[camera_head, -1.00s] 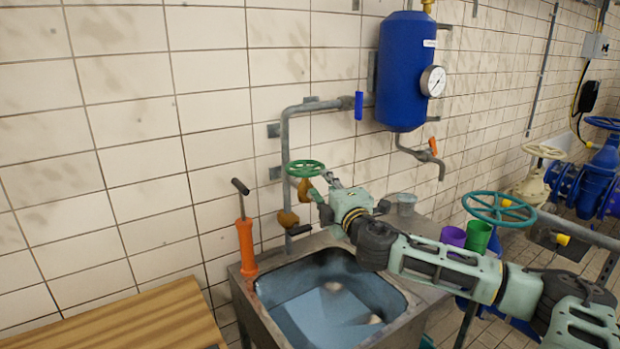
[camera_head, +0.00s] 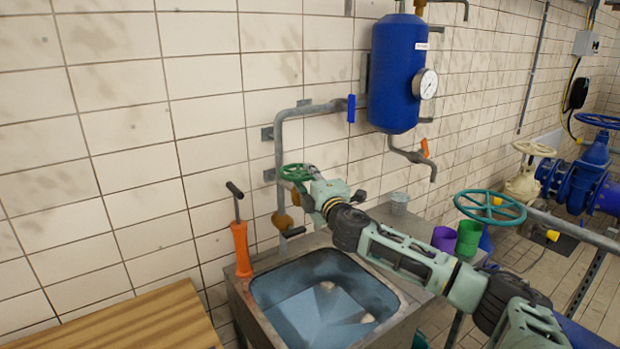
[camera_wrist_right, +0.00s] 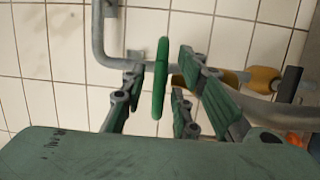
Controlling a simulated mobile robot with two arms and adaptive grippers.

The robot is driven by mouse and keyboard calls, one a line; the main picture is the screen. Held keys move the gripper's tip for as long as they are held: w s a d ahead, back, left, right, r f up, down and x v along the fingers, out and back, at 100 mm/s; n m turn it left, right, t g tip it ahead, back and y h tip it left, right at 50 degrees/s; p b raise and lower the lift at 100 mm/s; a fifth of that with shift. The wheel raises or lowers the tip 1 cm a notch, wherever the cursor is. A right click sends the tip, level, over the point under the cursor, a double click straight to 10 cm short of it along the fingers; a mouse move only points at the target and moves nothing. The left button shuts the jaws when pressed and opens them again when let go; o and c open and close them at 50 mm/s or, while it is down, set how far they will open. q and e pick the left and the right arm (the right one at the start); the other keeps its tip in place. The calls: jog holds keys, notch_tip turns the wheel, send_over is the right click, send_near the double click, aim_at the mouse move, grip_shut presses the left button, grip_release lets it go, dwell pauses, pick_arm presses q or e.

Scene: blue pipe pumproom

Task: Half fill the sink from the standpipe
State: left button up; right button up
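The sink (camera_head: 240,300) is a grey metal basin below the pipes. Its inside looks blue-grey, and I cannot tell the water level. The standpipe (camera_head: 279,150) is a grey pipe on the tiled wall with a green handwheel (camera_head: 296,172), brass-coloured fittings (camera_head: 282,221) and a short dark outlet over the sink's back edge. My right gripper (camera_head: 307,176) is at the handwheel's right side. In the right wrist view the handwheel (camera_wrist_right: 161,78) stands edge-on between the open fingers (camera_wrist_right: 158,95), with gaps visible on both sides. My left gripper is not in view.
An orange hand pump (camera_head: 241,248) stands at the sink's back left corner. A blue tank (camera_head: 396,72) with a gauge hangs above right. A metal cup (camera_head: 399,203), a purple cup (camera_head: 446,239) and a green cup (camera_head: 469,237) stand right. A wooden bench (camera_head: 130,325) is front left.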

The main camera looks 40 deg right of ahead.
grip_shut()
jog(key=shift+d+n+y+b, duration=0.3)
jog(key=shift+n+y+b, duration=0.1)
jog(key=shift+d+n+t+y+b, duration=0.15)
jog(key=shift+n+t+y+b, duration=0.15)
jog(key=shift+y, duration=0.25)
jog(key=shift+d+n+t+y+b, duration=0.1)
jog(key=shift+d+n+y+b, duration=0.05)
jog(key=shift+n+y, duration=0.35)
jog(key=shift+w+d+r+n+t+y, duration=0.15)
jog(key=shift+n+y, duration=0.3)
jog(key=shift+y, duration=0.5)
jog(key=shift+d+r+n+t+y, duration=0.15)
jog(key=shift+n+y, duration=0.3)
jog(key=shift+y, duration=0.45)
jog(key=shift+o, duration=0.6)
grip_release()
jog(key=shift+f, duration=0.1)
